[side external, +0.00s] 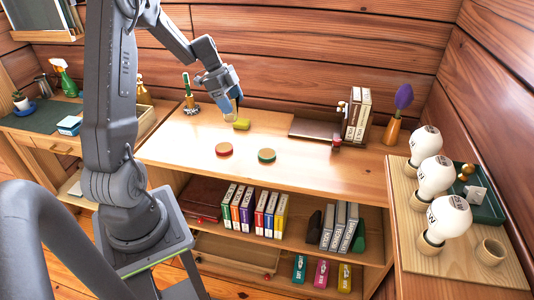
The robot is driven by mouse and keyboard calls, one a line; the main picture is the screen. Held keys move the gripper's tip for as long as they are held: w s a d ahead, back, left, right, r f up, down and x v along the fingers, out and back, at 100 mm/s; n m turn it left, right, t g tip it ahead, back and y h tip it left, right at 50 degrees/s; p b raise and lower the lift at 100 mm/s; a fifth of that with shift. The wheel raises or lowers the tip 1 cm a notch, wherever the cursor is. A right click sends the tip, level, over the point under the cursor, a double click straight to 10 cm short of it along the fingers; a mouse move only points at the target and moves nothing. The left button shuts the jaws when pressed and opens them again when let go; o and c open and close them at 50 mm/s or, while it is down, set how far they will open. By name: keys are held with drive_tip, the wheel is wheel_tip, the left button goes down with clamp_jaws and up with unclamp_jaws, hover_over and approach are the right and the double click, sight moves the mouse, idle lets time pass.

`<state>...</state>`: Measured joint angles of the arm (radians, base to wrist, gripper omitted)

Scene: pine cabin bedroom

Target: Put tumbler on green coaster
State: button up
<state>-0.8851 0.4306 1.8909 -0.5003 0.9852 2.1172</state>
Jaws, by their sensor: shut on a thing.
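My gripper (231,101) is over the back left part of the desk, pointing down. It is shut on the tumbler (230,113), which is small in view, looks pale and is partly hidden by the fingers. I cannot tell whether the tumbler touches the desk or is just above it. The green coaster (267,155), a round disc with a cork-coloured side, lies near the desk's front edge, to the right of and nearer the camera than my gripper. Nothing stands on it.
A red coaster (223,149) lies left of the green one. A pen holder (191,108) stands left of my gripper.

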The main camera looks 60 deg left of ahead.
drive_tip(key=shift+s+d+r+m+g+h, duration=0.15)
drive_tip(key=shift+s+d+m, duration=0.15)
drive_tip(key=shift+d+m, duration=0.2)
drive_tip(key=shift+s+d+r+m+g+h, duration=0.15)
drive_tip(key=shift+s+d+m, duration=0.2)
drive_tip(key=shift+m, duration=0.25)
hover_over(269, 154)
drive_tip(key=shift+f, duration=5.55)
drive_tip(key=shift+f, duration=0.15)
drive_tip(key=o, duration=1)
